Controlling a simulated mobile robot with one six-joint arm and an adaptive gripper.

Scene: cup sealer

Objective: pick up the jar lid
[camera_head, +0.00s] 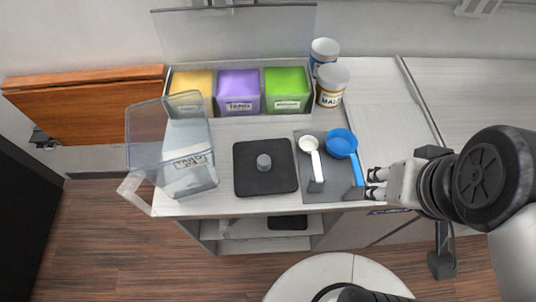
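The jar lid appears to be the black square plate with a round grey knob (265,167), lying flat on the counter near the middle. To its left stands a clear jar (190,165) with a handle and a label. My gripper (372,183) is at the right, near the counter's front edge, by the blue scoop's handle and well apart from the lid. Its two fingers are spread and point left, with nothing seen between them. Whether it touches the scoop handle cannot be told.
A white scoop (312,155) and a blue scoop (343,145) lie on a grey mat (318,196) between lid and gripper. Yellow, purple and green bins (287,90) stand behind, with two cans (332,85) at their right. The counter at right is clear.

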